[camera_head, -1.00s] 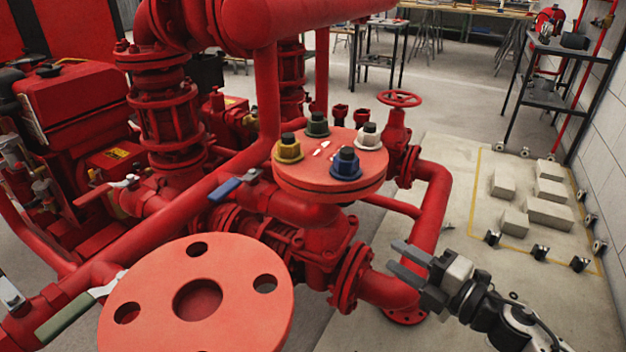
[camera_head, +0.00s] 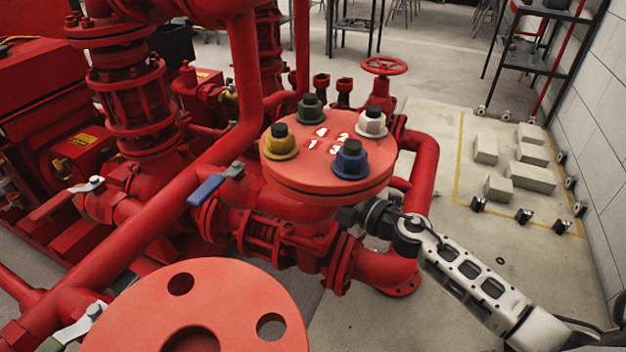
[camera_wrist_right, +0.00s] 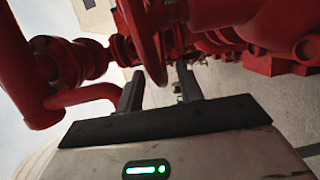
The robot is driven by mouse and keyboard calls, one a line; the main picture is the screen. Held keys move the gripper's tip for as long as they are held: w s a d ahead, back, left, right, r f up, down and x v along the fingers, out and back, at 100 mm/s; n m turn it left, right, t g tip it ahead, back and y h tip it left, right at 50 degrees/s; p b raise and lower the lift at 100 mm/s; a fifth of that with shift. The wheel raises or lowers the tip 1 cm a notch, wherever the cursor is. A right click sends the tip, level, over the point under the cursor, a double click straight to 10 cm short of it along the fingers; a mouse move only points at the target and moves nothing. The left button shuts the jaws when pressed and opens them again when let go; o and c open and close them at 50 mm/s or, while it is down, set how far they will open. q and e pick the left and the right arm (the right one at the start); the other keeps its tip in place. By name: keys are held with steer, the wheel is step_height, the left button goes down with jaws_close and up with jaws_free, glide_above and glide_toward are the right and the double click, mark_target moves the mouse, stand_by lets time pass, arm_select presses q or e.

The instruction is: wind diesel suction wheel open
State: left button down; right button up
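A red handwheel (camera_head: 384,66) stands on a valve behind the bolted flange in the head view; I cannot tell for sure that it is the diesel suction wheel. My right gripper (camera_head: 350,216) is just below the right side of the bolted flange (camera_head: 325,184), its fingertips mostly hidden by red parts. In the right wrist view its two dark fingers (camera_wrist_right: 158,82) are spread apart. The edge of a red disc (camera_wrist_right: 146,45) shows between and beyond them; contact cannot be told. My left gripper is not in view.
Red pipe (camera_head: 420,175) curves down close beyond my right arm. A large holed flange (camera_head: 225,285) fills the lower left foreground. A blue-handled lever (camera_head: 207,190) sticks out left of the bolted flange.

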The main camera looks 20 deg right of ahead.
steer(key=shift+x, duration=1.55)
jaws_close()
